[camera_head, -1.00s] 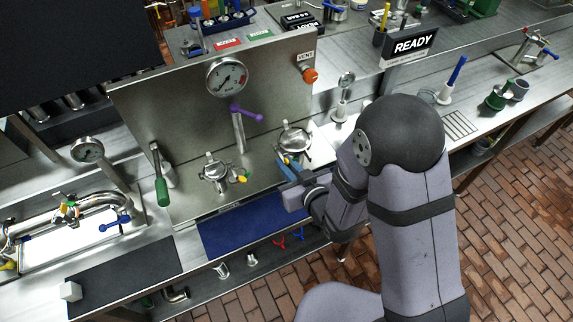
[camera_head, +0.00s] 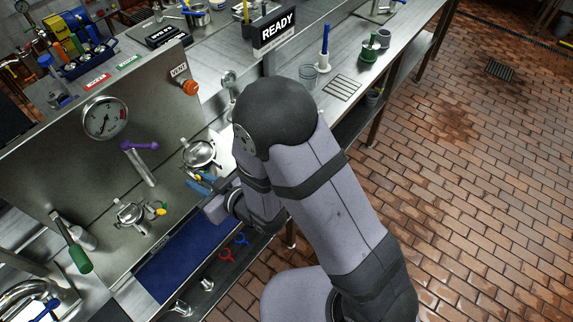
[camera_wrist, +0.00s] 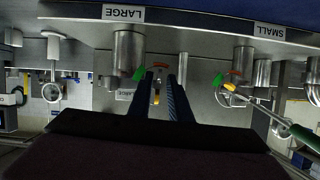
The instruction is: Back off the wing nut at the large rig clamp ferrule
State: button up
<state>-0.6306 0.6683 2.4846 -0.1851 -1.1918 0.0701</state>
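The large rig clamp (camera_head: 200,154) is the right-hand of two metal clamp ferrules on the steel bench. In the wrist view, the LARGE label (camera_wrist: 124,13) is above its metal cylinder (camera_wrist: 128,48). A wing nut with a yellow tip (camera_wrist: 156,99) shows between the two dark blue fingers of my gripper (camera_wrist: 160,92). The fingers are apart, with a narrow gap visible beside the nut; contact is not clear. In the head view my gripper (camera_head: 199,183) is at the front of the large clamp, partly hidden by my arm.
The small clamp (camera_head: 131,214), with a yellow-tipped nut, stands to the left. A purple-handled lever (camera_head: 140,146) rises behind, before a panel with a gauge (camera_head: 105,118). A green-handled lever (camera_head: 76,255) stands left. A blue mat (camera_head: 187,258) lies in front.

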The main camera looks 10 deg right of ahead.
jog(key=shift+w+d+r+m, duration=0.1)
jog(key=shift+w+d+m, duration=0.1)
jog(key=shift+m, duration=0.1)
